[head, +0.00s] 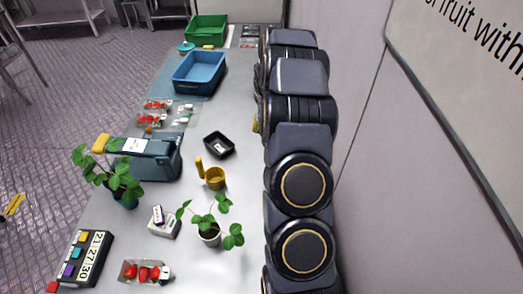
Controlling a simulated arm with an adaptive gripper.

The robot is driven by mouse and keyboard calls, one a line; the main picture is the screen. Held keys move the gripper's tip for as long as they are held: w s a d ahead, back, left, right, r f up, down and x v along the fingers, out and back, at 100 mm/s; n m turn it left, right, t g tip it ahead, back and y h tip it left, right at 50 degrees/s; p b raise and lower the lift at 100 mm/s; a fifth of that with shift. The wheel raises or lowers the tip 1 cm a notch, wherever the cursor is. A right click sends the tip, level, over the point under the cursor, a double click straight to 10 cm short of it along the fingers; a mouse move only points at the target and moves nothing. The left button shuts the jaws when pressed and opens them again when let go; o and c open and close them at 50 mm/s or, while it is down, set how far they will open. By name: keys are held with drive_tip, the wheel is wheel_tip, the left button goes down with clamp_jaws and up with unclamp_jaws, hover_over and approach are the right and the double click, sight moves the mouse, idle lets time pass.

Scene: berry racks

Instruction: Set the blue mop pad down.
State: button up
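I cannot make out a blue mop pad in the head view. My arm runs along the right side of the table, and its end with my gripper does not show. The arm hides part of the table's right edge. What my gripper holds, if anything, cannot be seen.
On the table (236,130) stand a green crate (207,29), a blue bin (199,72), a blue-grey box (160,160), a black tray (219,144), a yellow cup (214,179), a potted plant (209,234) and a strawberry punnet (144,272). A wall is close on the right.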

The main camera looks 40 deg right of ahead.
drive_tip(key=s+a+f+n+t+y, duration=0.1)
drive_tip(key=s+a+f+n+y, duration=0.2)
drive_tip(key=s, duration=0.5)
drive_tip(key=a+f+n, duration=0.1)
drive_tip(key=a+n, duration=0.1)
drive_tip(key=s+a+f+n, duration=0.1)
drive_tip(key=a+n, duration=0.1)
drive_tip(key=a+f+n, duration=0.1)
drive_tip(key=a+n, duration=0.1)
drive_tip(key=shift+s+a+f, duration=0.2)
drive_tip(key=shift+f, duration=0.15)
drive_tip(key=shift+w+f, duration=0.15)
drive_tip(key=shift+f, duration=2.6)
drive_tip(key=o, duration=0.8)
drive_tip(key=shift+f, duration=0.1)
